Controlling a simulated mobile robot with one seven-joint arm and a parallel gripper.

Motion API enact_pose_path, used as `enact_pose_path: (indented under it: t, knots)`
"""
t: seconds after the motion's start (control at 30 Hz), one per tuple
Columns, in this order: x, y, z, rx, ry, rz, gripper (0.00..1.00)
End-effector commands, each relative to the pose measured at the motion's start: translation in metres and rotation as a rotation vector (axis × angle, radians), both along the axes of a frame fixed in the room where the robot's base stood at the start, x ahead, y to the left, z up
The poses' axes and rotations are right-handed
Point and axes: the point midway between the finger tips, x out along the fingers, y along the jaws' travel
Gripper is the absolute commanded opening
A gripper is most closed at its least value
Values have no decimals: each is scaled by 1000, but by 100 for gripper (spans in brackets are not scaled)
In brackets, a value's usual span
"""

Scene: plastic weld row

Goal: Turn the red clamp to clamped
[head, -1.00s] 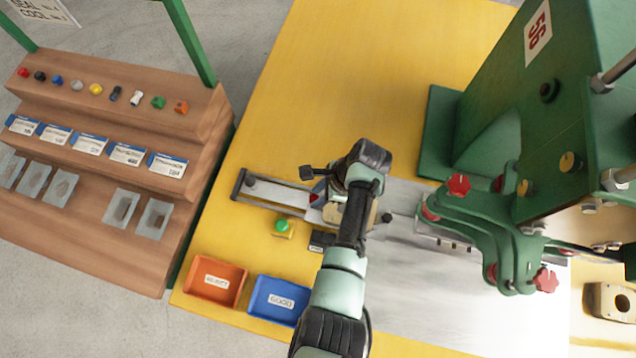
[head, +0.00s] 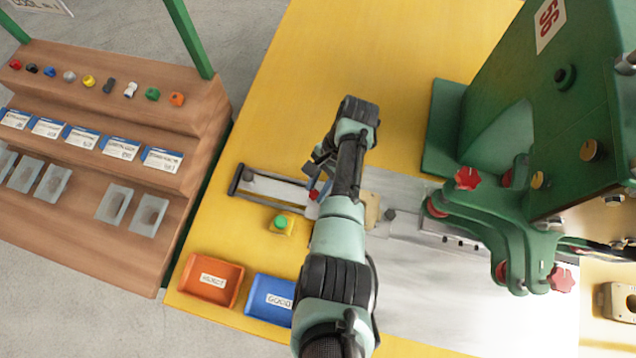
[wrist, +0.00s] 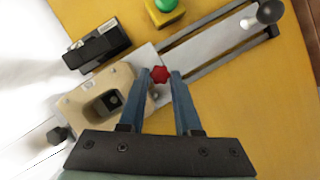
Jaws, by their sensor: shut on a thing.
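The red clamp (wrist: 160,74) is a small red knob on the pale slide plate, beside the beige block (wrist: 77,106) with a dark square opening. In the wrist view my gripper (wrist: 158,80) has its two blue fingers on either side of the red knob, shut on it. In the head view a bit of red (head: 314,194) shows beside my arm, and my wrist hides most of the clamp. I cannot tell the clamp's turn position from these frames.
A green button on a yellow box (head: 281,223) stands near the slide rail (head: 270,187). A black box (wrist: 97,45) lies beside the beige block. Orange (head: 211,280) and blue (head: 270,298) bins sit at the front. A green press (head: 560,110) stands at right.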

Motion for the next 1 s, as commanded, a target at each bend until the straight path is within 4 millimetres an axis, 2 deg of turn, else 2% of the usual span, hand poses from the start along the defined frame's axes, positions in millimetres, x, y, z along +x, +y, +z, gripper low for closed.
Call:
enact_pose_path:
  t: [0.6, 0.63, 0.77, 1.0]
  knots:
    - [-1, 0, -1, -1, 1, 38, 0]
    - [-1, 0, -1, -1, 1, 38, 38]
    - [0, 0, -1, -1, 1, 38, 61]
    - [0, 0, -1, -1, 1, 38, 62]
